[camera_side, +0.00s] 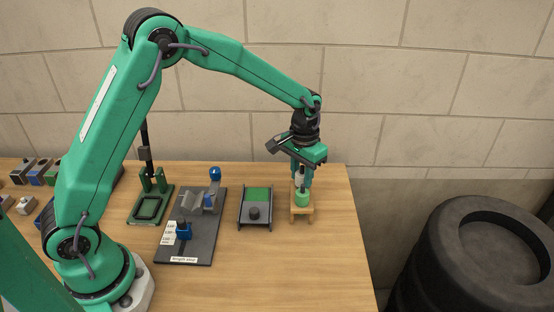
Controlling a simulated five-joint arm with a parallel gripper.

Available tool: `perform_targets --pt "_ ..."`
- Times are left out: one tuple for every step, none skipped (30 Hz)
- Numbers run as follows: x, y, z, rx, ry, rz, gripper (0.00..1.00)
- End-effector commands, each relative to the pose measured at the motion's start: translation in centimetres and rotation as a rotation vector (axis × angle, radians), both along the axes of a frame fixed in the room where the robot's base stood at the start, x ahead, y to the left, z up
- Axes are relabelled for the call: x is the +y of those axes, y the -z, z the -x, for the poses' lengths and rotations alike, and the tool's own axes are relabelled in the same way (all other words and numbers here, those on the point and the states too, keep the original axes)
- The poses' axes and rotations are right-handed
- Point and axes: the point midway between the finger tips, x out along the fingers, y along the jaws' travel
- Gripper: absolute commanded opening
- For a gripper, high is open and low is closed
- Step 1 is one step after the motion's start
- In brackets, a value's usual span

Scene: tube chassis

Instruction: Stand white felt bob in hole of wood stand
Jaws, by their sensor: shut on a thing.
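The small wood stand (302,215) is on the table near its right end. My gripper (301,180) points down over the stand, its teal fingers shut on the white felt bob (299,177). The bob is upright and mostly covered by the fingers. Directly below it is a green rounded piece (302,199) at the top of the stand. I cannot tell whether this green piece is part of the bob. The stand's hole is hidden, so I cannot tell whether the bob's lower end is in it.
A grey tray with a green panel and a dark knob (254,214) stands left of the stand. Further left are a dark fixture plate (200,240) with blue parts and a green frame (150,205). The table (320,270) is clear in front. Dark tyres (480,255) are off its right side.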

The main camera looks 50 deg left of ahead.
Motion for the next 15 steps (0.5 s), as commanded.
perform_targets --pt "0.0 0.12 0.0 0.0 0.0 0.0 0.07" --pt "0.0 0.18 0.01 0.0 0.0 0.0 0.07" --pt "0.0 0.27 0.01 0.001 0.0 0.0 0.07" --pt "0.0 0.34 0.02 0.001 0.0 0.0 0.07" --pt "0.0 0.4 0.02 0.001 0.0 0.0 0.07" --pt "0.0 0.49 0.02 0.001 0.0 0.0 0.07" --pt "0.0 0.54 0.02 0.001 0.0 0.0 0.07" --pt "0.0 0.6 0.02 0.001 0.0 0.0 0.07" --pt "0.0 0.67 0.02 0.001 0.0 0.0 0.07" --pt "0.0 0.71 0.01 0.0 0.0 0.0 0.07" --pt "0.0 0.75 0.01 0.0 0.0 0.0 0.07" --pt "0.0 0.79 0.01 0.0 0.0 0.0 0.07" --pt "0.0 0.8 0.0 0.0 0.0 0.0 0.07" --pt "0.0 0.82 0.0 0.0 0.0 0.0 0.07" --pt "0.0 0.83 0.0 -0.001 0.0 0.0 0.07"
